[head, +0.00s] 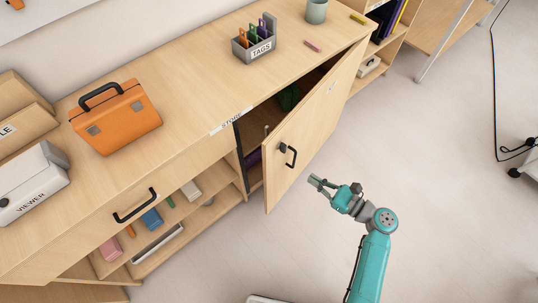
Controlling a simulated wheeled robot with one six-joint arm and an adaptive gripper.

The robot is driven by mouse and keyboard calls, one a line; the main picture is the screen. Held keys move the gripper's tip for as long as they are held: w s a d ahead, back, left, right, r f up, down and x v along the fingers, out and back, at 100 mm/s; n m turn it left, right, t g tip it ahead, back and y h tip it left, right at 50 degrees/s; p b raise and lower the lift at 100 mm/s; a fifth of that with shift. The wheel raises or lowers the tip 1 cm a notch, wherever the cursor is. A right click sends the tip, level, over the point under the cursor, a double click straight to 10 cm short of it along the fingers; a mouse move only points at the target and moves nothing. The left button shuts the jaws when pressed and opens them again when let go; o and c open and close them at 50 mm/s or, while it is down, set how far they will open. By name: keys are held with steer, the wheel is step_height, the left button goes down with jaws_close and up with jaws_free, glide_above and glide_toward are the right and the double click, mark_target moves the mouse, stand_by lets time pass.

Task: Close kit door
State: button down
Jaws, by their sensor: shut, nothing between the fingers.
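The wooden cabinet door (308,132) is hinged on its right side and stands partly open, its free left edge swung out from the cabinet. A black handle (290,155) is on its outer face near the free edge. Inside the opening I see a shelf with a green thing (288,98) and a purple thing (254,158), both partly hidden. My gripper (318,183) is shut and empty. In the picture it is to the lower right of the handle, apart from the door, over the floor.
The cabinet top holds an orange case (116,117), a grey TAGS holder (254,43), a white viewer box (31,183) and a grey cup (316,11). A black drawer handle (134,205) is at left. The floor (430,150) right of the door is clear; a cable (493,90) lies farther right.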

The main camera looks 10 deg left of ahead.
glide_toward(272, 153)
steer(key=x, duration=0.7)
steer(key=shift+a, duration=0.1)
stand_by(0.5)
